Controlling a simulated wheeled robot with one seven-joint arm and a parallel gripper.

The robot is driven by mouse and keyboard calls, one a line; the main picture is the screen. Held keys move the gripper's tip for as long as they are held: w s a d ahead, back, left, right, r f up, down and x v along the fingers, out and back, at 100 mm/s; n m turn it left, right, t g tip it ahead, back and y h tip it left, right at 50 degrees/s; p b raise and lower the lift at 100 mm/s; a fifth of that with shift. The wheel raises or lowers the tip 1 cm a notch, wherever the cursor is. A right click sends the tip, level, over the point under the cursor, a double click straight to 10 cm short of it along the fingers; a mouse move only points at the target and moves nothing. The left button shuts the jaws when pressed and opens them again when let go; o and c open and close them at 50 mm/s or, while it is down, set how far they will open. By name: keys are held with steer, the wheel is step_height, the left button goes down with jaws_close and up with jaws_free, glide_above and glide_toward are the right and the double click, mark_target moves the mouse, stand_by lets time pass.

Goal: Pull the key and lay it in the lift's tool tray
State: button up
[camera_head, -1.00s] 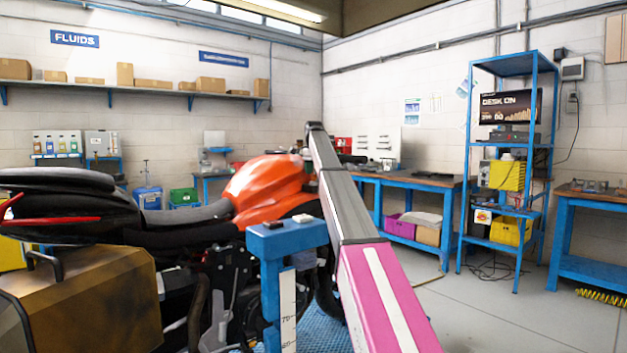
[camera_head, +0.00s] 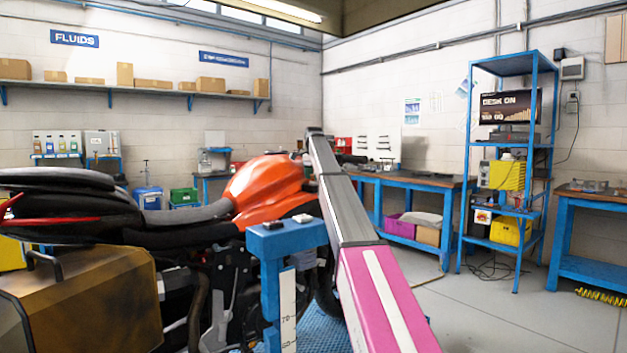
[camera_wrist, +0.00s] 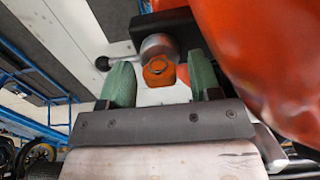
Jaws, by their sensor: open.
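In the wrist view, an orange key head (camera_wrist: 159,71) with a dark mark sits in front of a round silver lock (camera_wrist: 158,45). My gripper (camera_wrist: 159,62) is open, with one green finger pad on each side of the orange key head. Gaps show between the pads and the key, so I see no firm contact. In the head view, my gripper and the key are hidden behind my arm and the orange motorcycle (camera_head: 268,190). I cannot make out the lift's tool tray for certain.
A blue post (camera_head: 270,285) with a scale and small items on its top stands close beside the motorcycle. The orange bodywork (camera_wrist: 265,60) is close on the right in the wrist view. Blue workbenches (camera_head: 405,180) and a blue shelf rack (camera_head: 550,150) stand farther back.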

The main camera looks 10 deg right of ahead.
steer(key=shift+c, duration=0.3)
jaws_close()
steer(key=shift+r, duration=0.1)
steer(key=shift+r, duration=2.9)
steer(key=shift+s+f, duration=0.1)
